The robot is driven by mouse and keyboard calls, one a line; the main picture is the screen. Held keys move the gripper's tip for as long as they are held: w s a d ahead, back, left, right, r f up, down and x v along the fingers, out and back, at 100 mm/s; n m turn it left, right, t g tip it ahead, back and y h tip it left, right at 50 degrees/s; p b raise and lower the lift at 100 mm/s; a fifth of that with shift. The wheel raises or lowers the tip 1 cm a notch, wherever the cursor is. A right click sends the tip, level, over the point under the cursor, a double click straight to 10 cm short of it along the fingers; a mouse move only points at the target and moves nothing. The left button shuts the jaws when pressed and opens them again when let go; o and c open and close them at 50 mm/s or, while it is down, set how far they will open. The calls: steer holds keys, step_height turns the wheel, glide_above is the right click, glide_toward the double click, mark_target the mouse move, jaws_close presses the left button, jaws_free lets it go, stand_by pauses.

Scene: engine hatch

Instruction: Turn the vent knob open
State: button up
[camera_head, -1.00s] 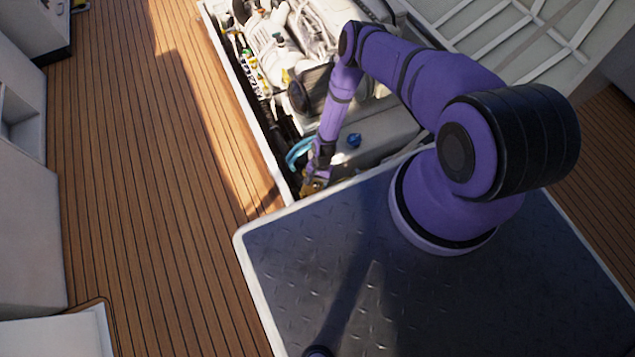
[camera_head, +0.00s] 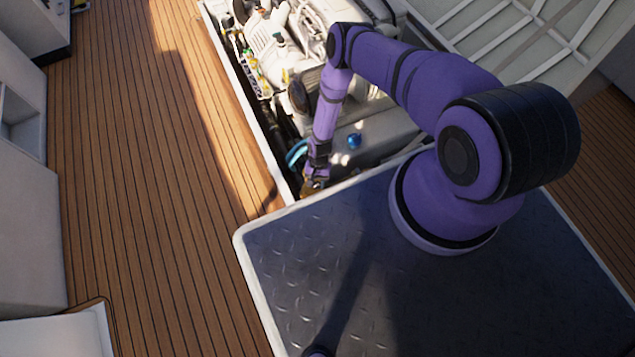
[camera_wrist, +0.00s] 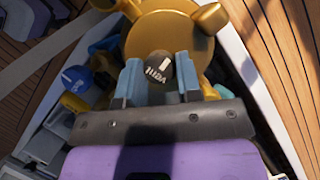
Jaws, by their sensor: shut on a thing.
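The vent knob (camera_wrist: 159,65) is a small dark round knob with white lettering and a white mark, seen in the wrist view. It sits in front of a large brass-coloured round fitting (camera_wrist: 172,30) with rounded lobes. My gripper (camera_wrist: 158,78) has its two blue-grey fingers on either side of the knob, shut on it. In the head view my gripper (camera_head: 312,186) is low at the near-left corner of the engine hatch, where the knob is too small and covered to make out.
A blue knob (camera_wrist: 76,79) lies left of my gripper in the wrist view. The white hatch rim (camera_wrist: 252,85) runs close on the right. The engine (camera_head: 290,50) fills the hatch beyond. Wooden deck (camera_head: 130,180) lies clear to the left.

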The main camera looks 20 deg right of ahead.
steer(key=n+h, duration=0.1)
steer(key=n, duration=0.2)
steer(key=shift+w+a+n, duration=0.1)
steer(key=shift+a+n, duration=0.05)
steer(key=shift+n, duration=0.25)
steer(key=n+h, duration=0.2)
steer(key=n, duration=0.2)
steer(key=shift+a, duration=0.1)
steer(key=n, duration=0.2)
steer(key=n+h, duration=0.1)
steer(key=n, duration=0.1)
steer(key=shift+a+n+h, duration=0.1)
steer(key=shift+n+h, duration=0.2)
steer(key=shift+n, duration=0.1)
steer(key=shift+n+t+h, duration=0.4)
steer(key=shift+n+h, duration=0.1)
steer(key=shift+n, duration=0.8)
steer(key=o, duration=0.9)
steer(key=shift+o, duration=0.2)
steer(key=shift+a+r, duration=0.1)
steer(key=v, duration=1)
steer(key=shift+r, duration=0.3)
